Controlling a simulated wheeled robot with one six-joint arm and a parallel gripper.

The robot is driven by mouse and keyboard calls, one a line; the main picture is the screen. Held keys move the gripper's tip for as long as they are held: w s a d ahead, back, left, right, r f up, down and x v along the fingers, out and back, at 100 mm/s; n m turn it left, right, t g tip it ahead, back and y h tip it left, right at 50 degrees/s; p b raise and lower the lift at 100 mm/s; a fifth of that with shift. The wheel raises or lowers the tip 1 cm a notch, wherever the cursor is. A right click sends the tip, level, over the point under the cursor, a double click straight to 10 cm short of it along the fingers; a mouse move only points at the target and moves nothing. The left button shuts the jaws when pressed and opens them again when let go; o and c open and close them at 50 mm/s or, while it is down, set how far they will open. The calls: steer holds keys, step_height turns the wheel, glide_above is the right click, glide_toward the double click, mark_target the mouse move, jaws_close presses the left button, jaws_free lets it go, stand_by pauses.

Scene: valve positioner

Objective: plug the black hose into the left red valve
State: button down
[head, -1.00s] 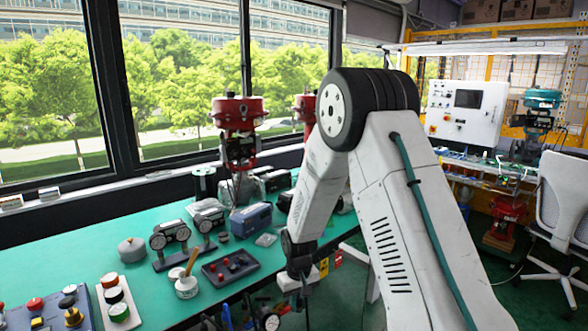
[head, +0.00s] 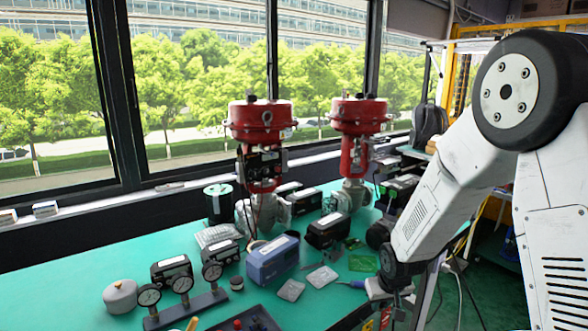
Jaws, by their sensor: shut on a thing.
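The left red valve (head: 262,125) stands upright at the back of the green bench, with a dark positioner box and gauges on its front and a grey body below. A second red valve (head: 357,130) stands to its right. My gripper (head: 397,298) points down at the bench's right edge, low and to the right of both valves, well apart from them. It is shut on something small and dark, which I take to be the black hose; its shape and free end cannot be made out. A thin black line hangs in front of the left valve.
The bench (head: 75,285) holds a blue box (head: 273,260), a gauge stand (head: 184,300), a dark box (head: 327,232) and flat cards (head: 322,277). A blue-and-white tool (head: 375,287) lies beside my gripper. Cables hang to the right. The window stands behind the valves.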

steer(key=w+a+r+n+t+y, duration=0.2)
steer(key=a+r+t+y, duration=0.1)
steer(key=a+r, duration=0.5)
steer(key=w+a+r+n+t+y, duration=0.2)
steer(key=a+r, duration=0.5)
steer(key=r, duration=0.6)
steer(key=w+a+r+n+t+y, duration=0.2)
steer(key=a+r+t+y, duration=0.3)
steer(key=a+r, duration=0.3)
step_height(320, 180, up, 4)
steer(key=shift+w+a+f+n+t, duration=0.15)
steer(key=shift+w+a+n+t, duration=0.2)
steer(key=shift+n+t, duration=0.15)
